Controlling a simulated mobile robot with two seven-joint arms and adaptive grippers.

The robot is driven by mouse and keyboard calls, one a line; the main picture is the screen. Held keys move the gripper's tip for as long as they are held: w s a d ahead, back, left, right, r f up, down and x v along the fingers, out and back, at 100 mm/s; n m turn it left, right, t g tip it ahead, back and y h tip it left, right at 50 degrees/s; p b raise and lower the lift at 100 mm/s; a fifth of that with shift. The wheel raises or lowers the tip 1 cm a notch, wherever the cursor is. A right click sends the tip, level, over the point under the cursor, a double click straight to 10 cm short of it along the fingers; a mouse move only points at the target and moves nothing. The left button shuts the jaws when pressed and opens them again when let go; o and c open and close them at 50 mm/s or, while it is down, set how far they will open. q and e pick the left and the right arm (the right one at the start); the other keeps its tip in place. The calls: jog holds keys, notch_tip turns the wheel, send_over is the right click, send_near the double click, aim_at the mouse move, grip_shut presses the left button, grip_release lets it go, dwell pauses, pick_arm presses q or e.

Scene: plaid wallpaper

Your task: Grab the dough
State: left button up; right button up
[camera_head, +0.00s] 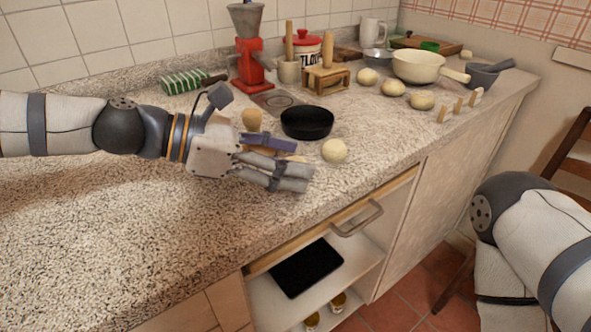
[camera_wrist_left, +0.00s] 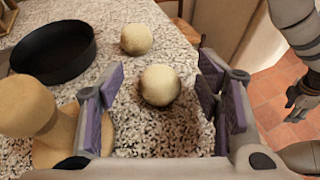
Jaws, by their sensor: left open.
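A pale round ball of dough (camera_wrist_left: 160,85) lies on the counter between the fingers of my left gripper (camera_wrist_left: 163,110), with a gap on both sides. My left gripper (camera_head: 285,162) is open, low over the counter, and its fingers mostly hide this ball in the head view. A second dough ball (camera_head: 334,151) lies just beyond the fingertips; it also shows in the left wrist view (camera_wrist_left: 136,39). More dough balls (camera_head: 393,87) lie farther back. My right gripper (camera_wrist_left: 300,98) is small and dark at the right edge of the left wrist view; its jaw state is unclear.
A black pan (camera_head: 307,122) stands behind the left gripper. A wooden knobbed tool (camera_wrist_left: 28,105) is close beside its left finger. A red grinder (camera_head: 251,60), a cream pot (camera_head: 417,66) and a flour tin (camera_head: 307,48) stand at the back. The counter's near left is clear.

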pick_arm(q)
jog(key=c, duration=1.2)
jog(key=shift+r, duration=0.1)
